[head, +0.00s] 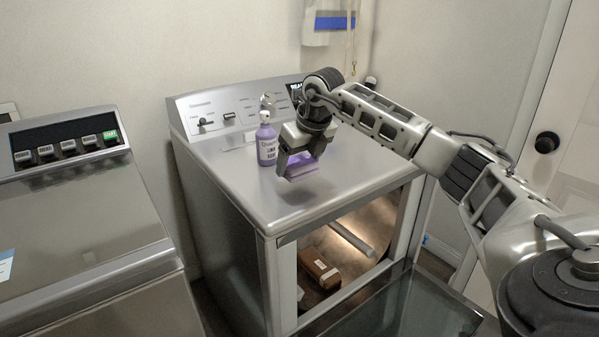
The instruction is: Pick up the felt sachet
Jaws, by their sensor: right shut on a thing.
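A small purple block-like thing, which looks like the felt sachet (302,170), is in the jaws of my right gripper (299,164). The gripper points down and is shut on it. The sachet appears a little above the steel machine top (230,187), with a soft shadow beneath it. The gripper hides part of the sachet's upper side. My left gripper is not in view.
A purple bottle (267,144) stands close left of the sachet on the machine top. The machine's front door (400,308) is open, with a brown box (319,268) inside. Another steel machine (75,215) stands at left. The top's front left is clear.

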